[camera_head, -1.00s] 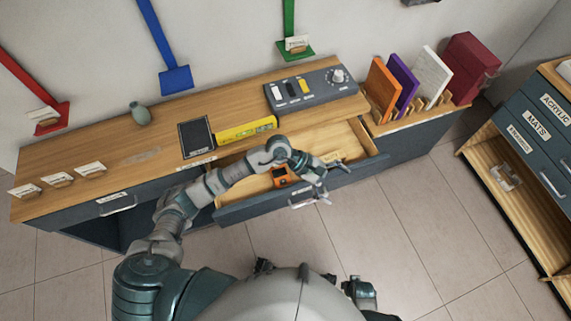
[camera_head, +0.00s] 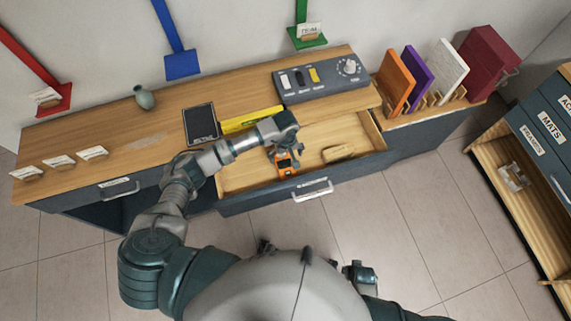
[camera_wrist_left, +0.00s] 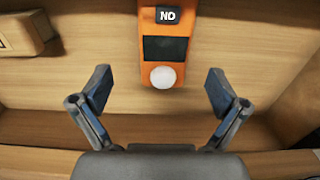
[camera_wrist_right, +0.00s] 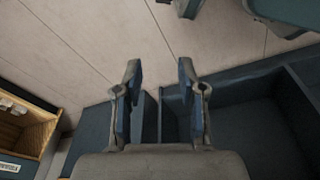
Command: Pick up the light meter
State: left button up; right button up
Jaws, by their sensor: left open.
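The light meter is an orange device (camera_head: 285,165) with a dark screen and a white dome, lying in the open drawer (camera_head: 229,184). In the left wrist view the light meter (camera_wrist_left: 165,48) is just beyond the fingertips, roughly centred between them. My left gripper (camera_head: 284,152) is over the drawer and covers part of the meter in the head view. In its wrist view the left gripper (camera_wrist_left: 158,90) is open and empty, not touching the meter. My right gripper (camera_wrist_right: 158,88) is open and empty, away from the meter.
A wooden block (camera_head: 338,153) lies to the right in the same drawer. On the counter behind are a yellow box (camera_head: 250,120), a black tablet (camera_head: 201,123) and a grey control panel (camera_head: 321,82). The drawer front with its handle (camera_head: 312,190) bounds the near side.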

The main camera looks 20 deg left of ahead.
aim_at(284, 163)
pick_arm(q)
jog(key=shift+a+f, duration=0.35)
jog(key=shift+f, duration=0.35)
jog(key=f, duration=0.3)
jog(key=shift+s+d+f, duration=0.1)
jog(key=shift+s+f, duration=0.15)
jog(key=shift+f, duration=0.1)
jog(key=shift+d+f, duration=0.25)
jog(key=shift+f, duration=0.15)
jog(key=shift+a, duration=0.4)
jog(key=c, duration=1.3)
jog(key=shift+d, duration=0.1)
